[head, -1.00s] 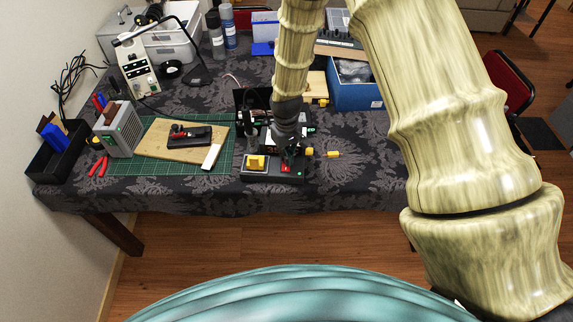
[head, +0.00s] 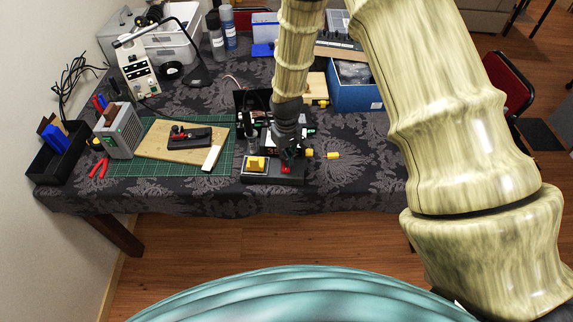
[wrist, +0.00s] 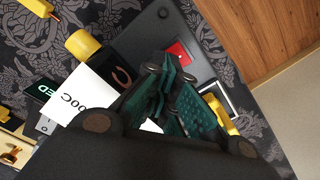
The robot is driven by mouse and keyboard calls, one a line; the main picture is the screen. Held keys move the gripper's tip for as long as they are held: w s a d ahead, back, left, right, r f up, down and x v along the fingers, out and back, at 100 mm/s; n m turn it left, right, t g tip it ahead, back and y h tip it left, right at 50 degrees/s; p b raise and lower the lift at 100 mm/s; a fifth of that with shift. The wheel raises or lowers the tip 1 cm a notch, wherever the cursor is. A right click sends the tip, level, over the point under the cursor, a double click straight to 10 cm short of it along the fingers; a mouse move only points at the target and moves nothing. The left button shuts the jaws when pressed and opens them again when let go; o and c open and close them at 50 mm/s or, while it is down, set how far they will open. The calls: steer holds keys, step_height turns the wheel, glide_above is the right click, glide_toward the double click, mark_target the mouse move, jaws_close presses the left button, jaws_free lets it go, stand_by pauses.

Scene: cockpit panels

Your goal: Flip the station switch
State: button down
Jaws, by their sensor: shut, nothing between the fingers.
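The station is a black box on the near edge of the table, with a red switch (head: 286,169) on its top near the front. The red switch also shows in the wrist view (wrist: 180,52), just beyond my fingertips. My gripper (head: 289,158) points down over the station, right behind the switch. In the wrist view its dark green fingers (wrist: 178,88) are shut and empty. I cannot tell whether they touch the switch, and its tilt is unclear. A yellow block (head: 257,163) sits on a framed pad left of the switch.
A green cutting mat (head: 228,160) with a wooden board (head: 155,150) lies to the left. A yellow-ended piece (head: 333,155) lies right of the station. A blue box (head: 356,96) stands behind it. The cloth to the right is mostly clear.

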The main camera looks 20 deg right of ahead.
steer(key=shift+r+p, duration=1.9)
steer(key=shift+r, duration=1.2)
